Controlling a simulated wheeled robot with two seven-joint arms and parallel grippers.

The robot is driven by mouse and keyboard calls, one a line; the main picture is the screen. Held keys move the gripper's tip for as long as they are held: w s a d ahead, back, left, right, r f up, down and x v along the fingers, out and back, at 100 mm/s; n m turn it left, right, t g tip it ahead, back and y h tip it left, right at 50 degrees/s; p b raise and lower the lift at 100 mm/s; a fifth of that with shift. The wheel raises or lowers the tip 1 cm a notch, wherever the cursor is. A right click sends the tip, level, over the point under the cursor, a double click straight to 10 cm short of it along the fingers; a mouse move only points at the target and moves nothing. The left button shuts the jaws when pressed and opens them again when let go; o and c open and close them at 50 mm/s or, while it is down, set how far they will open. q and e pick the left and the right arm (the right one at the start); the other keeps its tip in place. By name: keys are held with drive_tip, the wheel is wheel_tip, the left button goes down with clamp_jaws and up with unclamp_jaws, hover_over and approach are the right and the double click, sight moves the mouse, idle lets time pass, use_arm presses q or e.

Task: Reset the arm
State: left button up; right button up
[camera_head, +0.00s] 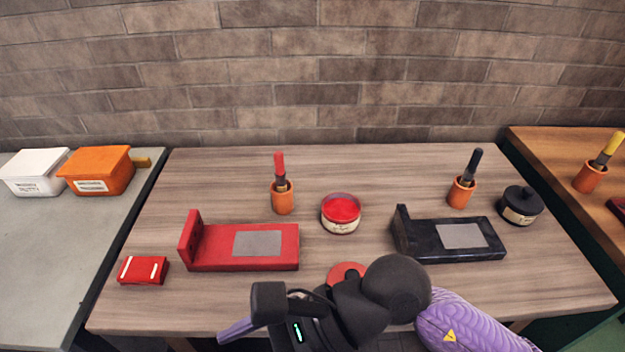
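One arm of mine, with a purple sleeve, comes in from the lower right, so I take it for my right arm. Its black wrist bends left over the table's front edge. My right gripper (237,330) shows a purple finger at the bottom edge, and I cannot tell whether it is open or shut. I see nothing held in it. A flat red round piece (343,268), perhaps a lid, lies partly hidden behind the wrist. My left gripper is not in view.
On the wooden table (350,160) stand a red bracket (275,261), a black bracket (455,242), an open red paint tin (341,212), a lidded black tin (519,206), two brush pots (284,202) (461,194) and a small red block (142,271). A grey side table (60,250) holds boxes.

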wheel_tip(320, 180, up, 10)
drive_tip(key=w+m+t+y, duration=0.2)
drive_tip(key=m+t+y, duration=0.1)
drive_tip(key=m+y, duration=0.6)
drive_tip(key=w+d+r+m+t, duration=0.3)
drive_tip(key=w+m+t, duration=0.3)
drive_tip(key=m+t, duration=0.6)
drive_tip(key=w+d+f+m+t+h, duration=0.1)
drive_tip(key=w+d+m+t+h, duration=0.15)
drive_tip(key=m+t+h, duration=0.4)
drive_tip(key=w+d+f+m+t+h, duration=0.1)
drive_tip(key=w+d+m+t+h, duration=0.2)
drive_tip(key=m, duration=0.6)
drive_tip(key=d+f+m+g+h, duration=0.5)
drive_tip(key=d+f+m+h, duration=0.5)
drive_tip(key=f+m+h, duration=0.3)
drive_tip(key=s+d+f+m+g+y, duration=0.1)
drive_tip(key=s+d+f+m+g, duration=0.2)
drive_tip(key=s+f+m+g, duration=0.85)
drive_tip(key=s+f+n+g, duration=0.15)
drive_tip(key=s+f, duration=0.25)
drive_tip(key=f, duration=0.6)
drive_tip(key=s+f+n+g, duration=0.1)
drive_tip(key=s+f+n, duration=0.15)
drive_tip(key=f, duration=0.65)
drive_tip(key=s+d+f+g, duration=0.1)
drive_tip(key=s+d+f, duration=0.2)
drive_tip(key=s+f, duration=0.9)
drive_tip(key=s, duration=0.3)
drive_tip(key=shift+d, duration=0.15)
